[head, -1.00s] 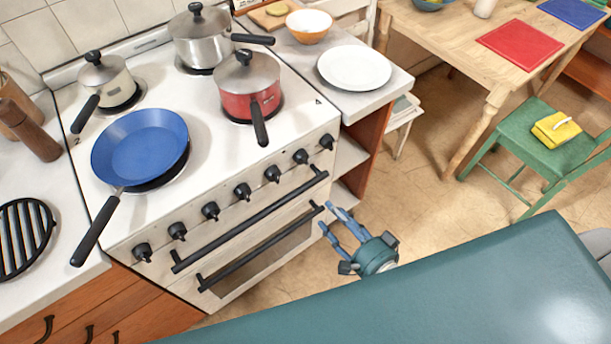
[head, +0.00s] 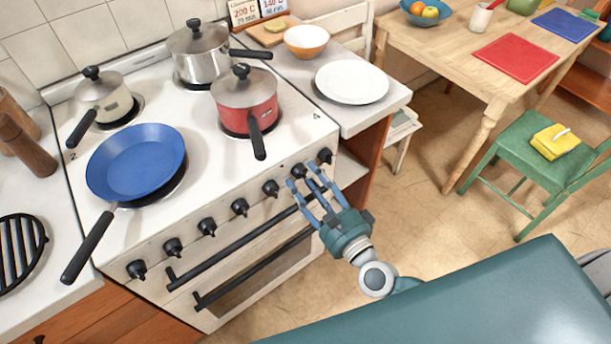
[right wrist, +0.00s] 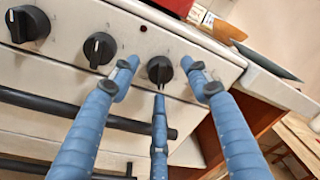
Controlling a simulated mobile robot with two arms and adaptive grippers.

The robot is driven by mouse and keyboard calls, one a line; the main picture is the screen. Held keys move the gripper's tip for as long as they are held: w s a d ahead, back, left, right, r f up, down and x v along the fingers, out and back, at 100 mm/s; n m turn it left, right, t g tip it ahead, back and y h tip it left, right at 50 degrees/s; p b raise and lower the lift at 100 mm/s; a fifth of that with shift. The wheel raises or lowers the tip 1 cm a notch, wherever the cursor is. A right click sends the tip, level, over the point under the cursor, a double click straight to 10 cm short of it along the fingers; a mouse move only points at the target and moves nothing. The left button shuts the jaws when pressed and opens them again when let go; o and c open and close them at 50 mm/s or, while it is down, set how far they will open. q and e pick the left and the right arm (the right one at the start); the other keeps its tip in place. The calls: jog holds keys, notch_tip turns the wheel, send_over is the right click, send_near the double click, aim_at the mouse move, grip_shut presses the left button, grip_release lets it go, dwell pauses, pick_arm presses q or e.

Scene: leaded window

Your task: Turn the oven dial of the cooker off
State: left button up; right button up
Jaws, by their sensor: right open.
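The white cooker (head: 95,215) has a row of several black dials along its front panel. I cannot tell from labels which is the oven dial. My right gripper (head: 304,179) is open in front of the panel's right end. My left gripper is not in view.
Black oven handles (head: 240,243) run below the dials, close to my right gripper. A counter with a white plate (head: 352,82) adjoins on the right.

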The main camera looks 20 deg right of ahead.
jog(key=shift+w+a, duration=0.15)
jog(key=shift+w, duration=0.4)
jog(key=c, duration=1.1)
jog(key=shift+c, duration=0.2)
